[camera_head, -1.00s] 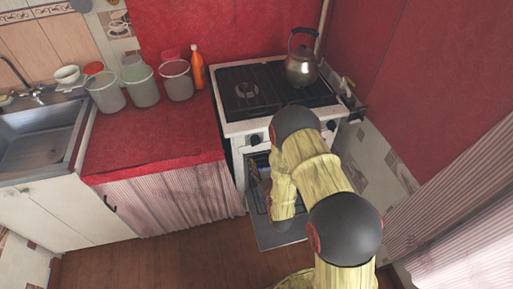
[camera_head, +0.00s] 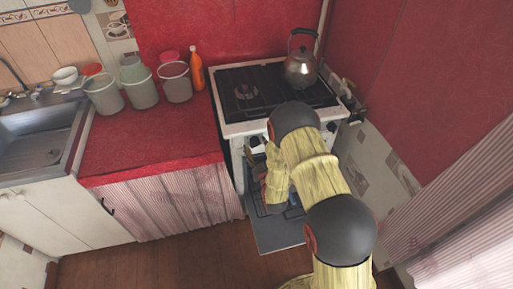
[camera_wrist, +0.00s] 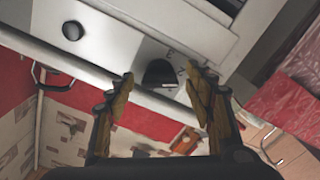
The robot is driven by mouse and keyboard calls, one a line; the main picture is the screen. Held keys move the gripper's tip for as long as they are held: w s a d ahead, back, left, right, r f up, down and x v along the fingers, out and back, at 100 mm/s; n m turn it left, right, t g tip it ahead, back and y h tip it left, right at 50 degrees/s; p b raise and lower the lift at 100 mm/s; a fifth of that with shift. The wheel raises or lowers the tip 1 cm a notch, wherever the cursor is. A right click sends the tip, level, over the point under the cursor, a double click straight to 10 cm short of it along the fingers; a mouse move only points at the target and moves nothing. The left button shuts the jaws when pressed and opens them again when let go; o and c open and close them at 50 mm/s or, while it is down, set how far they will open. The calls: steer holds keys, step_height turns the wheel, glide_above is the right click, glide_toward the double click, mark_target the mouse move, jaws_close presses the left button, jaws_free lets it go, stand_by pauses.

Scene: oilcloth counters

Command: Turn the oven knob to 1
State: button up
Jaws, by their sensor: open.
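The white stove (camera_head: 234,130) stands in the middle of the head view, with dark knobs along its front panel. One dark, half-round knob (camera_wrist: 160,74) is at the centre of the wrist view, with small dark marks on the panel beside it. My gripper (camera_wrist: 160,80) is open, one finger on either side of this knob in the picture; contact cannot be told. In the head view my gripper (camera_head: 255,160) is at the stove's left front, partly hidden by my arm. A second round knob (camera_wrist: 73,31) is at upper left. I cannot read the knob's setting.
A metal kettle (camera_head: 300,68) stands on the back right of the stovetop. A dark oven door (camera_head: 277,235) hangs lowered below my arm. The red counter (camera_head: 150,145) to the left holds several buckets and an orange bottle (camera_head: 197,73). A tiled wall (camera_head: 375,165) is close on the right.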

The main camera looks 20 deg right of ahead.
steer(key=shift+c, duration=1.2)
steer(key=c, duration=0.9)
steer(key=shift+m, duration=0.4)
steer(key=m+b, duration=0.4)
steer(key=m, duration=0.6)
steer(key=shift+m, duration=0.4)
steer(key=shift+b, duration=0.3)
steer(key=o, duration=1.1)
